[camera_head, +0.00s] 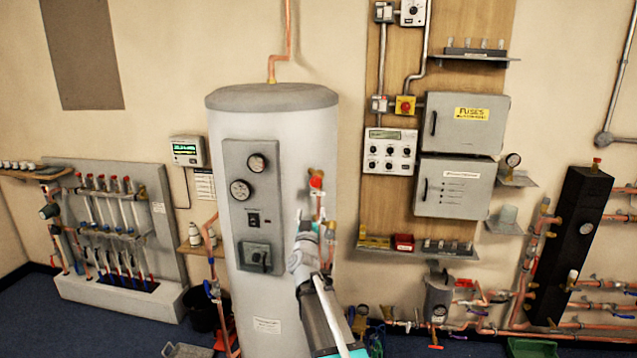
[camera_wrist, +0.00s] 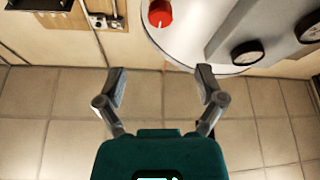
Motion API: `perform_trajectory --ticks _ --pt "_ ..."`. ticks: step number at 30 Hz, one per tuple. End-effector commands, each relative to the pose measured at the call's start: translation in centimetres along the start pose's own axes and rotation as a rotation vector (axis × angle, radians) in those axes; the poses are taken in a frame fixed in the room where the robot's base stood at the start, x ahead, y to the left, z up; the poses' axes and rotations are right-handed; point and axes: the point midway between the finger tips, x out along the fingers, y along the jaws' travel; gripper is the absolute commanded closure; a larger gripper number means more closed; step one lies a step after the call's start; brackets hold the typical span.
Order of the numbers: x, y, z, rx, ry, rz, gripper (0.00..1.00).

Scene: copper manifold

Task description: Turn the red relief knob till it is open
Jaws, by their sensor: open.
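The red relief knob (camera_head: 316,182) sits on a copper fitting on the right front side of the grey hot water cylinder (camera_head: 300,130). In the wrist view the red knob (camera_wrist: 160,13) is at the top centre, beyond the fingertips. My gripper (camera_wrist: 160,85) is open, its two fingers wide apart with nothing between them. In the head view my gripper (camera_head: 318,228) is just below the knob, partly hidden by my own arm. The knob and the fingers look apart in the wrist view.
A grey panel with two round gauges (camera_head: 241,190) is on the cylinder left of the knob. A wooden board (camera_head: 395,75) with grey fuse boxes (camera_head: 467,123) stands to the right. A shelf with small parts (camera_head: 418,250) juts out low on the board.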

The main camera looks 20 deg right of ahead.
Motion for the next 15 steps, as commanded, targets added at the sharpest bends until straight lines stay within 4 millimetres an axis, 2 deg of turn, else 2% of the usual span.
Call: perform_trajectory --ticks 8,15 --pt "1.1 0.0 0.0 0.000 -0.001 0.000 0.13" --pt "4.0 0.0 -0.1 -0.001 -0.002 0.000 0.13"
